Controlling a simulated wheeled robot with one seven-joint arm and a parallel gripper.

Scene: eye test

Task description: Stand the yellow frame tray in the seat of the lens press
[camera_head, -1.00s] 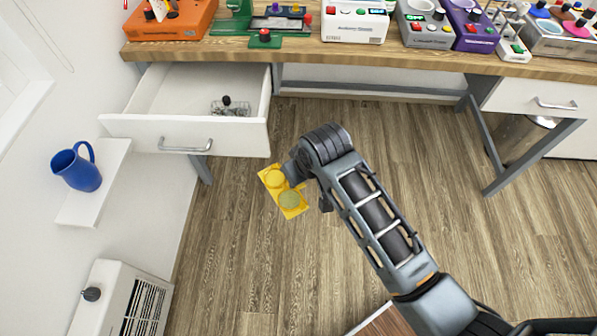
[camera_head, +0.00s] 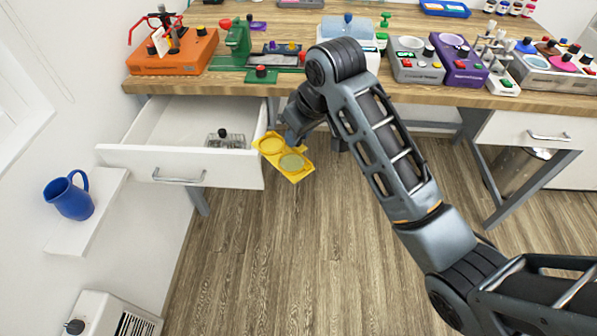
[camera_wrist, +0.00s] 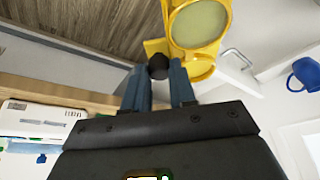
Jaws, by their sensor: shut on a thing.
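The yellow frame tray (camera_head: 271,146) hangs in the air at the right front corner of the open drawer, over the floor in the picture. It has two round wells; one shows a pale greenish disc, the other looks plain yellow. My gripper (camera_wrist: 160,76) is shut on the tray's dark knob, and the tray (camera_wrist: 188,56) reaches beyond the fingertips in the wrist view. A green upright device (camera_head: 238,42), apparently the lens press, stands on the bench behind the drawer. Its seat cannot be made out clearly.
The open white drawer (camera_head: 180,166) juts out below the bench (camera_head: 345,87) and holds a small clear object with a black knob. An orange unit (camera_head: 172,55) stands left of the green device. A blue jug (camera_head: 70,197) sits on a wall shelf.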

